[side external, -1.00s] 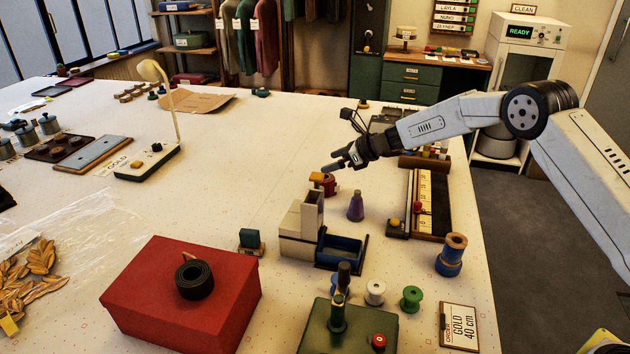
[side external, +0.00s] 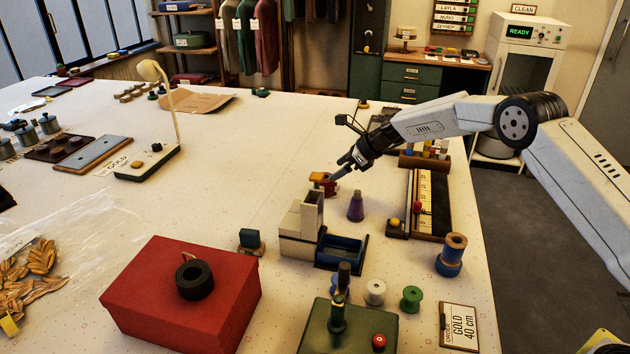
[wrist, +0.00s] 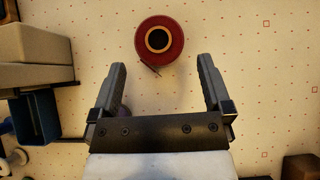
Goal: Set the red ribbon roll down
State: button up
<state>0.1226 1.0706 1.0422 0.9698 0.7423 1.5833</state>
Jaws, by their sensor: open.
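The red ribbon roll (wrist: 143,48) lies flat on the white table in the wrist view, its tan core ring facing up and a short dark tail at its lower edge. In the side view the red roll (side external: 327,189) sits at the far side of the beige block stand, partly hidden by my fingers. My gripper (wrist: 161,66) is open and empty. Its two fingers point toward the roll from either side, with the roll just beyond the fingertips and clear of both. In the side view my gripper (side external: 335,178) is close beside the roll.
A beige block stand (side external: 297,248) with a blue tray (side external: 341,265) is near the roll. A purple cone (side external: 356,207) stands close to my gripper. A long dark tray (side external: 444,210) lies to the right.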

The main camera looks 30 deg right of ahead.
aim_at(326, 178)
jog(key=shift+w+a+f, duration=0.25)
jog(key=shift+a+f, duration=0.05)
jog(key=shift+f, duration=0.05)
jog(key=shift+x, duration=2.6)
jog(key=shift+s, duration=0.1)
jog(key=c, duration=1.2)
jog(key=shift+o, duration=0.2)
